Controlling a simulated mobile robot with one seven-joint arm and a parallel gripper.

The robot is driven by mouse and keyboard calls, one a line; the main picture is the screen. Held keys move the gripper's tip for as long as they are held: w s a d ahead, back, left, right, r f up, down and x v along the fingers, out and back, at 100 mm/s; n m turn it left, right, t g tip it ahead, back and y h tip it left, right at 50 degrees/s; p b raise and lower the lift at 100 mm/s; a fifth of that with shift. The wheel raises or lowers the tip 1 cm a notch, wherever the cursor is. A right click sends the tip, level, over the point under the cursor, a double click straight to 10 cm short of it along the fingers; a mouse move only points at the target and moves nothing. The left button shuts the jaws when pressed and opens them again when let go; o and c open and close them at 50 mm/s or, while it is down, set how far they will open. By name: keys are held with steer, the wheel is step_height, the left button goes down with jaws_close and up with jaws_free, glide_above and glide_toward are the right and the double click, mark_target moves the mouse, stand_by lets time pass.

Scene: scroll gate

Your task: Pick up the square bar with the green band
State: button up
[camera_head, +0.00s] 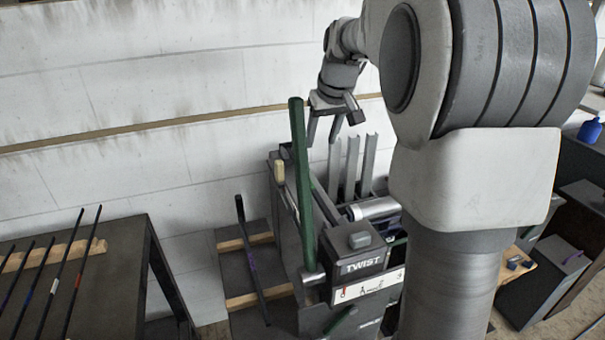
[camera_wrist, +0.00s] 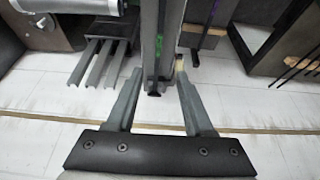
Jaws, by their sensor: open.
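My gripper (camera_head: 322,139) is open and empty, pointing down near the wall at the far end of the TWIST machine (camera_head: 364,264). In the wrist view, my gripper (camera_wrist: 158,74) has its fingers spread wide. A dark narrow bar (camera_wrist: 154,70) with a bright green mark appears between and beyond the fingertips, along the machine's grey side, apart from both fingers. It looks like the green-banded bar, but its square section is too small to confirm. In the head view I cannot make it out; the machine's long green lever (camera_head: 302,180) and my arm block part of that area.
Several dark bars with coloured bands lie on a left table (camera_head: 120,262). A purple-banded bar (camera_head: 251,261) leans over a pallet (camera_head: 258,299). Grey channels (camera_head: 351,165) stand right of my gripper. A pale yellow handle (camera_head: 279,171) is left of the lever. The wall (camera_head: 120,120) is close behind.

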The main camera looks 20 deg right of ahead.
glide_above(313, 189)
step_height(313, 189, down, 11)
steer(key=shift+r, duration=0.15)
steer(key=shift+w+p+x, duration=0.2)
steer(key=shift+p+x, duration=0.25)
steer(key=shift+x, duration=2.45)
steer(key=shift+r, duration=0.1)
steer(key=shift+d, duration=0.1)
jaws_close()
steer(key=shift+r, duration=0.1)
